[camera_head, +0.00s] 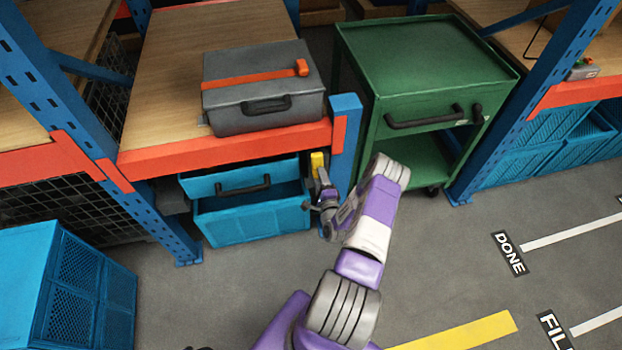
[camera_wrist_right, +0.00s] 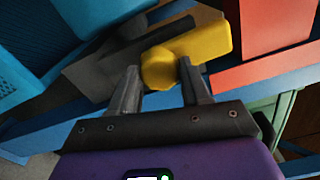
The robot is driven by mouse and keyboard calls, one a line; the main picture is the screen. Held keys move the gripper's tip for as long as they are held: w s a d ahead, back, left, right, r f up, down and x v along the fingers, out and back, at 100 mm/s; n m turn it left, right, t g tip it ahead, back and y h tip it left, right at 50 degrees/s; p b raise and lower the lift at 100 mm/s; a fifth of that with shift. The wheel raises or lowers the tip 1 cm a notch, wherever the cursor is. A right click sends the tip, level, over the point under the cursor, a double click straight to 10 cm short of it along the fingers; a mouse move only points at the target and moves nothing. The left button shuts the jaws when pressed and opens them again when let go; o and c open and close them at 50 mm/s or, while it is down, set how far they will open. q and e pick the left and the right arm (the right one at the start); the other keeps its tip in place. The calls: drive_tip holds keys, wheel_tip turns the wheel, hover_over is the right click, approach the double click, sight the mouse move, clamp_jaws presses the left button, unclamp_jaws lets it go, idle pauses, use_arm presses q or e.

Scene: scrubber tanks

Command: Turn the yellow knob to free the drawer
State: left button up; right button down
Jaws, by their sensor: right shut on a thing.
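The yellow knob (camera_head: 317,160) sits at the right side of the blue drawer (camera_head: 228,181), below the orange shelf beam. In the right wrist view the knob (camera_wrist_right: 189,52) has a rounded end and a longer bar reaching to the right. My right gripper (camera_head: 322,186) is at the knob, and in the right wrist view its two fingers (camera_wrist_right: 162,84) are on either side of the knob's rounded end, shut on it. The drawer has a black handle and a blue bin below it. My left gripper is not in view.
A grey toolbox (camera_head: 262,87) with an orange strap stands on the wooden shelf above. A blue rack post (camera_head: 345,143) stands right beside the knob. A green cart (camera_head: 425,62) is to the right, and a blue crate (camera_head: 66,290) at lower left. The floor in front is clear.

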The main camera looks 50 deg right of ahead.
drive_tip(key=shift+a+m, duration=0.2)
drive_tip(key=shift+m, duration=0.1)
drive_tip(key=shift+f, duration=0.1)
drive_tip(key=c, duration=0.5)
unclamp_jaws()
drive_tip(key=shift+d, duration=0.1)
drive_tip(key=p+v, duration=0.2)
drive_tip(key=v, duration=0.5)
drive_tip(key=shift+s+a, duration=0.2)
drive_tip(key=shift+a, duration=0.05)
